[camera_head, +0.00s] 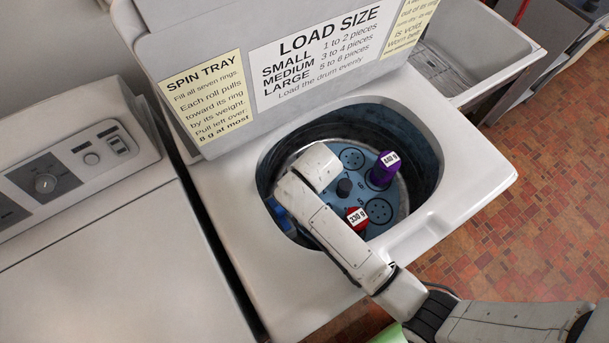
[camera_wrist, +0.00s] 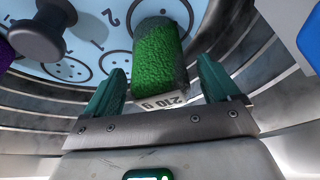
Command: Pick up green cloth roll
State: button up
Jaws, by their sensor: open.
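The green cloth roll (camera_wrist: 160,52) shows in the wrist view, on the blue tray (camera_wrist: 90,25) inside the tub, with a white tag reading 210 g on its near end. My gripper (camera_wrist: 163,88) is open, with one teal finger to the left of the roll's near end and one to the right. Gaps show on both sides, and I cannot tell how deep the roll sits between the fingers. In the head view my arm hides the fingers and the green roll.
In the tub (camera_head: 425,222) stand a purple roll (camera_head: 382,175) and a red roll (camera_head: 357,220) tagged 330 g. A dark knob (camera_head: 344,187) rises from the tray's middle. A blue thing (camera_head: 281,214) is at the left wall. The upright lid (camera_head: 215,125) stands behind.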

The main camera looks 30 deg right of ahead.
jog(key=shift+w+f, duration=0.2)
jog(key=shift+f, duration=0.35)
jog(key=shift+c, duration=0.4)
jog(key=c, duration=1.1)
jog(key=shift+r, duration=0.15)
